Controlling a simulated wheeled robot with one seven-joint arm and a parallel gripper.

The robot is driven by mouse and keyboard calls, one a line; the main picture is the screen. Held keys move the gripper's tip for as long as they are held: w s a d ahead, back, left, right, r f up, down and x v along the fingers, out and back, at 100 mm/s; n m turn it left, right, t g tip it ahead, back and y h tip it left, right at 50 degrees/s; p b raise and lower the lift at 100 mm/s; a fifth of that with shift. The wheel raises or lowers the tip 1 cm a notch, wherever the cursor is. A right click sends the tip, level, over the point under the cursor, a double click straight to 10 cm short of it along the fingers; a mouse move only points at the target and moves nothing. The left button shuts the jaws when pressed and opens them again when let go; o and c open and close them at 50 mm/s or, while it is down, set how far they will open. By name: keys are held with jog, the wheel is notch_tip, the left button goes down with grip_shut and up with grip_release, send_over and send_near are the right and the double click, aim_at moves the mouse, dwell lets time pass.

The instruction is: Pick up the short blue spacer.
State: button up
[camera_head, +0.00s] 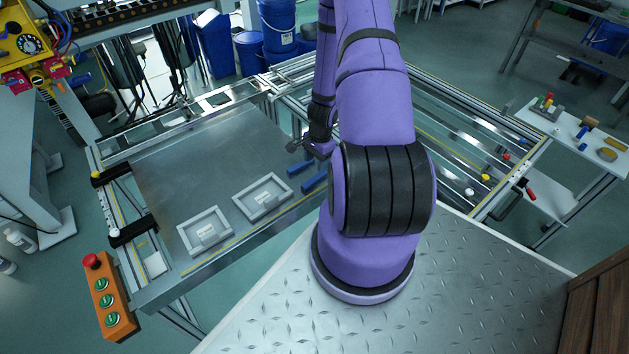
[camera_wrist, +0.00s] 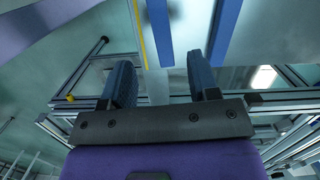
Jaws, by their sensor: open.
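Two blue bars lie side by side on the grey panel right of the trays in the head view: one (camera_head: 300,168) farther back, one (camera_head: 314,183) nearer the front edge and partly behind my arm. The wrist view also shows two blue bars, one left (camera_wrist: 160,30) and one right (camera_wrist: 224,30), both cut off by the top edge. I cannot tell which is the short spacer. My gripper (camera_head: 303,147) is just behind the bars in the head view, partly hidden by my arm. Its two fingers (camera_wrist: 160,78) are apart with nothing held between them in the wrist view.
Two grey trays (camera_head: 239,206) (camera_head: 181,237) with pale labels sit left of the bars on the panel (camera_head: 190,160). The panel behind the trays is bare. An orange button box (camera_head: 110,298) hangs at the front left. A side table (camera_head: 575,138) with small parts stands at right.

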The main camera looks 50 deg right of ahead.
aim_at(314, 178)
jog(key=shift+w+a+f, duration=0.1)
jog(key=shift+f, duration=1.85)
jog(key=shift+a+f, duration=0.1)
jog(key=shift+f, duration=1.85)
grip_shut()
